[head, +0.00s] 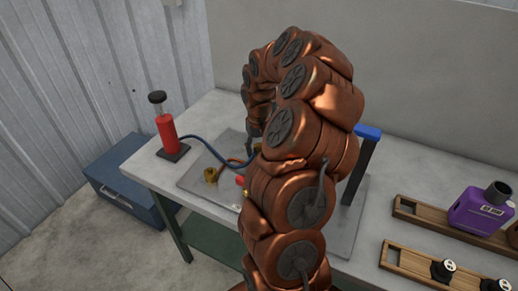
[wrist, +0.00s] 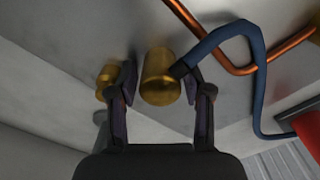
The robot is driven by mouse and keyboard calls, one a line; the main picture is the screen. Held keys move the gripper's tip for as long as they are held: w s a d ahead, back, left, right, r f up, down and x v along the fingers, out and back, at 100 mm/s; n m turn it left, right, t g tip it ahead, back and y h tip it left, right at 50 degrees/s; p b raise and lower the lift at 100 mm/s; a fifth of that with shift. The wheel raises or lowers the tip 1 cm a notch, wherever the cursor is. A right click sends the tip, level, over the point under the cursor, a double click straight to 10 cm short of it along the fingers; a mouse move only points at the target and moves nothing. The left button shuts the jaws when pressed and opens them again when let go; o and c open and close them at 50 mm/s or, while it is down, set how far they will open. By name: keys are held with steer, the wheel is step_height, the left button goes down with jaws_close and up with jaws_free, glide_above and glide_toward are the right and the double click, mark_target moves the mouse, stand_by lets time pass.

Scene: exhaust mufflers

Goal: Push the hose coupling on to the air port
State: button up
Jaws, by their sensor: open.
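In the wrist view my gripper (wrist: 160,78) is open, with one finger on each side of a brass cylinder (wrist: 160,82). A blue hose (wrist: 228,32) runs to this cylinder's right side, close to the right finger, so it appears to be the hose coupling. I cannot tell whether the fingers touch it. I cannot tell which is the air port. In the head view my arm hides most of the gripper and coupling.
A red pump (head: 166,131) stands at the bench's left end, with the blue hose (head: 205,143) leading from it. A blue-topped post (head: 366,150) stands right of my arm. Wooden racks (head: 415,264) and a purple bottle (head: 478,211) are farther right.

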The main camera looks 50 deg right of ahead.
mark_target(259, 145)
steer(key=c, duration=0.8)
steer(key=shift+r, duration=0.1)
step_height(259, 145, up, 24)
steer(key=b, duration=0.4)
steer(key=shift+r+p, duration=1.4)
steer(key=shift+r, duration=0.55)
